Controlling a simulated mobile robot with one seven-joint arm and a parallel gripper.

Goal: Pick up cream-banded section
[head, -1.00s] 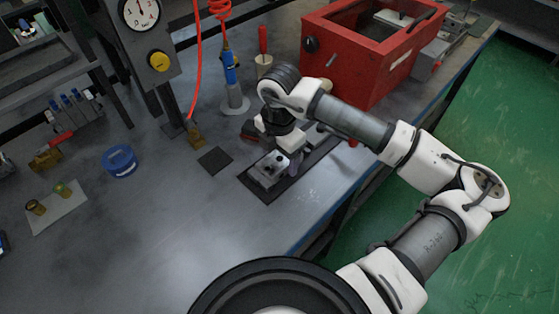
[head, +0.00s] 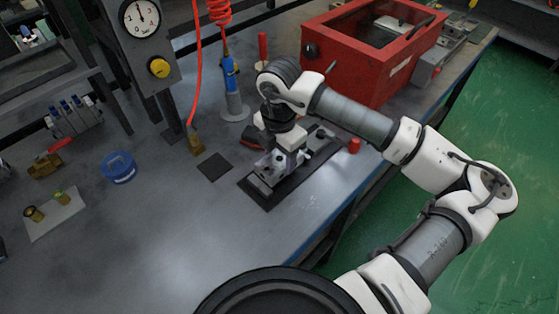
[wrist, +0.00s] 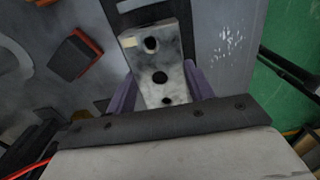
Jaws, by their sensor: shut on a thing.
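The cream-banded section is a grey metal block (wrist: 172,57) with several dark holes in its face and a small cream mark at its far left edge in the wrist view. My gripper (wrist: 161,88) has its purple fingers on both sides of this block, shut on it. In the head view my gripper (head: 285,157) is over the grey blocks on the dark mat (head: 262,195). It partly hides them there. I cannot tell whether the held block is clear of the mat.
A red box (head: 375,55) stands behind at the right. A red-and-dark object (wrist: 75,53) lies left of the block. A blue tape roll (head: 119,168) and a dark square pad (head: 214,166) lie to the left. A small red cylinder (head: 354,146) stands to the right.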

